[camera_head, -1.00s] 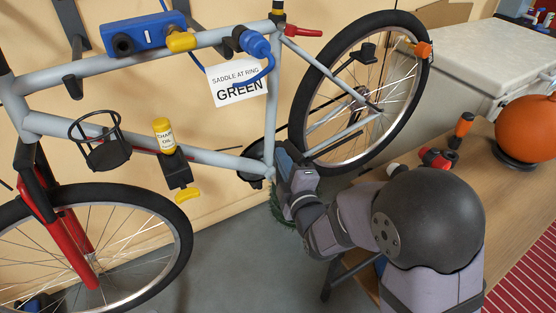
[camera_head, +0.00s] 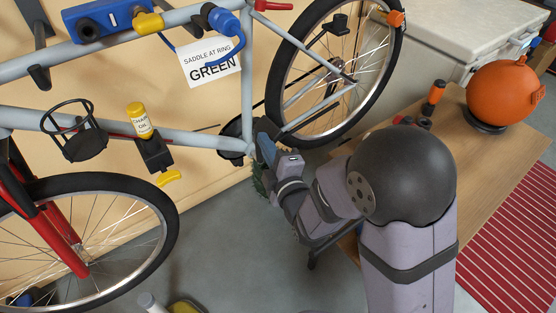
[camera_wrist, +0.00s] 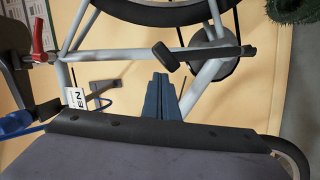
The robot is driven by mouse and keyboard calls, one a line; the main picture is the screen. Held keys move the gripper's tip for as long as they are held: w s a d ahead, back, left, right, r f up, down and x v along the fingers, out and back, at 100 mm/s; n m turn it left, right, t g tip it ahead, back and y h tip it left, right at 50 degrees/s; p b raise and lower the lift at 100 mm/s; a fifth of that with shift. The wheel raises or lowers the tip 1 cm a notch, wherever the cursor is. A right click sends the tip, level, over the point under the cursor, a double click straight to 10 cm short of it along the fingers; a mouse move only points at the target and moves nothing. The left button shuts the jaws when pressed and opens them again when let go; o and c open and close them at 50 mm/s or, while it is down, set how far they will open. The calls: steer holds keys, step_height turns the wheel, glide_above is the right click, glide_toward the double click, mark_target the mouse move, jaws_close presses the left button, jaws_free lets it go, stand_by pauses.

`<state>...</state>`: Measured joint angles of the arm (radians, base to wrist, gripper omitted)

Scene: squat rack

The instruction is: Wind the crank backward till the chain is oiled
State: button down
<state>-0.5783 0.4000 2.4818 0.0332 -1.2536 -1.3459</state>
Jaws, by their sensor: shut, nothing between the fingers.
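The bike's chainring (camera_head: 232,130) is dark and partly hidden by the frame and my gripper (camera_head: 263,130) in the head view. In the wrist view the chainring (camera_wrist: 213,55) shows at upper right, with a dark crank arm (camera_wrist: 220,52) reaching left to a pedal (camera_wrist: 165,56). My gripper's blue fingers (camera_wrist: 162,80) are shut and empty, appearing just below the pedal; I cannot tell whether they touch it. The chain (camera_head: 300,103) runs toward the rear wheel. A yellow chain oil bottle (camera_head: 138,118) sits in a holder on the lower tube, above a yellow lever-like piece (camera_head: 168,178).
Frame tubes (camera_head: 247,85) stand close to my gripper. The rear wheel (camera_head: 330,75) is behind it, the front wheel (camera_head: 95,185) at left. A wooden bench (camera_head: 475,150) at right holds an orange round object (camera_head: 503,95). Grey floor (camera_head: 225,225) is open below.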

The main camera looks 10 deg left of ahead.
steer(key=p+v, duration=0.8)
steer(key=p, duration=0.6)
steer(key=shift+s+r, duration=0.15)
steer(key=shift+s, duration=0.05)
steer(key=shift+d, duration=0.2)
